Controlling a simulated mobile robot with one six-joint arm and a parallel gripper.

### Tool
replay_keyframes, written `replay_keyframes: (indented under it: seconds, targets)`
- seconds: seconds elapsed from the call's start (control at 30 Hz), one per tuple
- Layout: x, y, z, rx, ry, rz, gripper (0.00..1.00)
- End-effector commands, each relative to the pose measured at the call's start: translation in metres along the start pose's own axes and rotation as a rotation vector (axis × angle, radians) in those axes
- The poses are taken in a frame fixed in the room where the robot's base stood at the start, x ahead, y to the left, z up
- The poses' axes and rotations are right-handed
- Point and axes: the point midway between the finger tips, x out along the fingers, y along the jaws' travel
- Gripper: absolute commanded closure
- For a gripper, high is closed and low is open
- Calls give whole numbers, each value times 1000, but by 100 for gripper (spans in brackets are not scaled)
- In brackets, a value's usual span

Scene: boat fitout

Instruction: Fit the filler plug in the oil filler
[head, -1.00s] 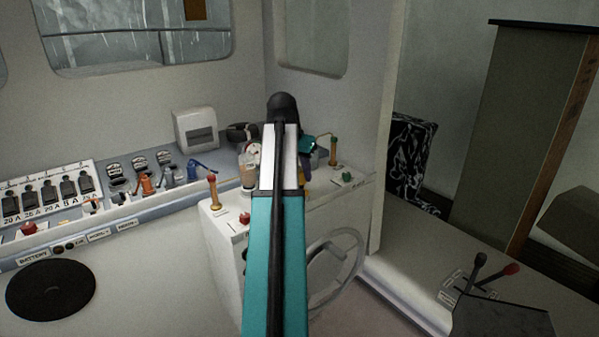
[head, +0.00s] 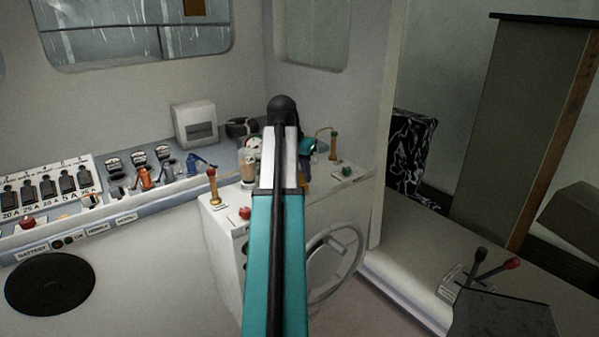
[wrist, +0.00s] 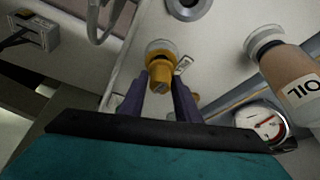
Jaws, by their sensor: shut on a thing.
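My gripper (wrist: 160,95) shows in the wrist view as two purple fingers shut on a yellow plug (wrist: 160,79) with a pale rounded far end. A grey ring with a dark hole (wrist: 187,6), which looks like the oil filler, is at the top edge of that view, beyond and slightly right of the plug. The plug is apart from the ring in the picture; its height above the white console top cannot be told. In the head view my arm hides most of the gripper; a purple finger (head: 307,170) shows at its right side. The filler is hidden there.
An oil bottle (wrist: 287,70) and a round gauge (wrist: 262,126) stand right of the gripper in the wrist view. On the console, a red-knobbed lever (head: 212,187) stands left and another lever (head: 333,145) right. A steering wheel (head: 352,243) is on its front.

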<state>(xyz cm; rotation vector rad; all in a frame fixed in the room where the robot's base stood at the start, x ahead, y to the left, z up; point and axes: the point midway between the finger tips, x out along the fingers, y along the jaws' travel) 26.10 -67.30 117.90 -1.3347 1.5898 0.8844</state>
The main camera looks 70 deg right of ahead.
Motion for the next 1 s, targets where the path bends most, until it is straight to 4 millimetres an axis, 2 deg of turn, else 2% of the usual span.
replay_keyframes:
  seconds: [0.83,0.87,0.97,1.0]
  targets:
    - [9,0,4,-1,0,0,93]
    - [9,0,4,-1,0,0,65]
    - [9,0,4,-1,0,0,49]
    - [9,0,4,-1,0,0,49]
